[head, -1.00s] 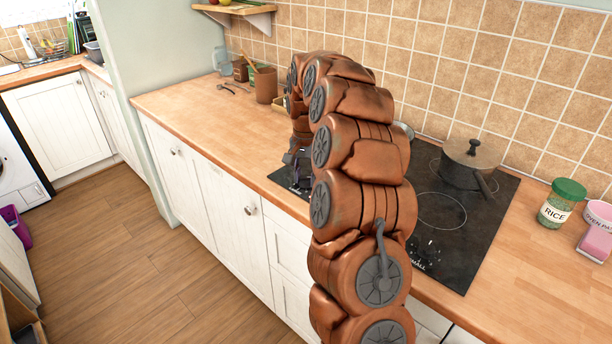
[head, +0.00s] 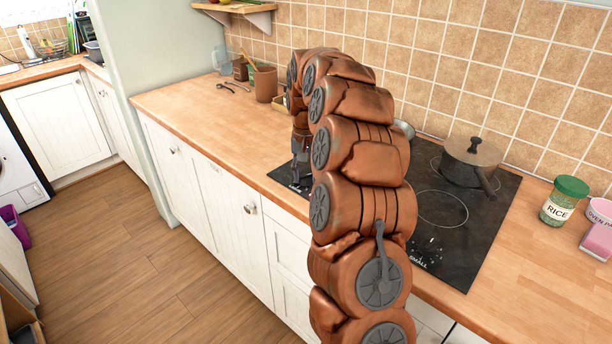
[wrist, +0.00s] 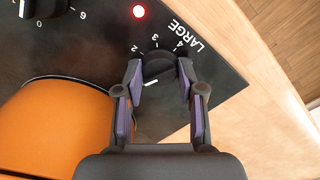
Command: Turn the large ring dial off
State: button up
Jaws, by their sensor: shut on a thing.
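The large ring dial (wrist: 158,66) is a black round knob on the black hob panel, beside the printed word LARGE, in the wrist view. Numbers 2, 3 and 4 show along its far side, and a white mark on it points toward the lower left of the picture. A red light (wrist: 138,11) glows beyond it. My gripper (wrist: 160,75) is shut on the dial, one finger on each side. In the head view my gripper (head: 301,165) is at the hob's near left corner, partly behind my arm; the dial is hidden there.
Another knob (wrist: 44,7) sits at the upper left of the wrist view. An orange rounded object (wrist: 55,130) lies close left of my gripper. A lidded pot (head: 470,162) stands on the hob (head: 455,240), with a rice jar (head: 564,202) to the right.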

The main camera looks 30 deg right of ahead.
aim_at(306, 175)
jog(key=n, duration=0.4)
jog(key=shift+r+n, duration=0.1)
jog(key=shift+n, duration=0.3)
dwell(0.4)
jog(key=o, duration=1.1)
jog(key=shift+o, duration=0.2)
notch_tip(306, 175, up, 12)
dwell(0.4)
